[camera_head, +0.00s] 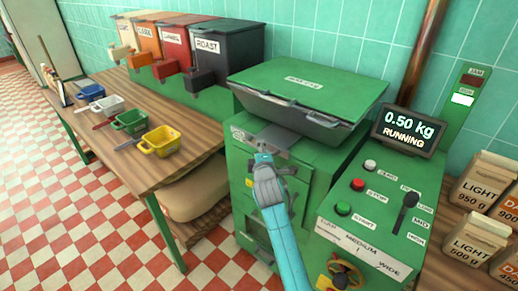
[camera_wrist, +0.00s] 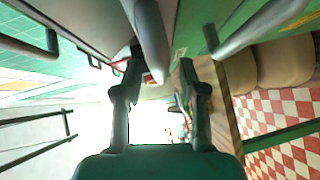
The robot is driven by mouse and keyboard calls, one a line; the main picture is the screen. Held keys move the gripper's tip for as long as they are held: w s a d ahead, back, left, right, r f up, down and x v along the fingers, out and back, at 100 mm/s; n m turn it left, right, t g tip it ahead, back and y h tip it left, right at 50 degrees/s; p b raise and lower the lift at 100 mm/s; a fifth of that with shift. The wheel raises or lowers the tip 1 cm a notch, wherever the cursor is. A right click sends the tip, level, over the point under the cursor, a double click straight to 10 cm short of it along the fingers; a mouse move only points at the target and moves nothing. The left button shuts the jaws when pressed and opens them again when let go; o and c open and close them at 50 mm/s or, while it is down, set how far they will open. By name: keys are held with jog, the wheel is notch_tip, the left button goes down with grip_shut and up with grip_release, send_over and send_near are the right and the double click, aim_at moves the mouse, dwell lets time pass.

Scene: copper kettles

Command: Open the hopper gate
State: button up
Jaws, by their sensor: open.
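The green machine (camera_head: 255,200) stands at the centre of the head view, with a broad hopper lid (camera_head: 310,85) on top. A grey metal plate (camera_head: 277,137) sits on its front just below the lid; I cannot tell for certain whether it is the hopper gate. My gripper (camera_head: 264,158) is in front of this plate and hides part of the machine face. In the wrist view my gripper (camera_wrist: 160,75) is open. A grey rounded bar (camera_wrist: 152,40) reaches between its fingertips; I cannot tell whether they touch it.
A display (camera_head: 409,131) reads 0.50 kg RUNNING. A control panel (camera_head: 375,215) with buttons and a lever is at right, beside labelled bags (camera_head: 475,235). Checkered floor (camera_head: 60,220) is open at left.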

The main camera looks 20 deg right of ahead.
jog(key=shift+w+d+f, duration=0.1)
jog(key=shift+w+f, duration=0.05)
jog(key=shift+w, duration=0.6)
jog(key=shift+c, duration=0.2)
grip_shut()
jog(key=s+a, duration=0.3)
jog(key=a, duration=0.2)
jog(key=shift+s, duration=0.3)
jog(key=shift+o, duration=0.2)
grip_release()
jog(key=shift+s, duration=0.1)
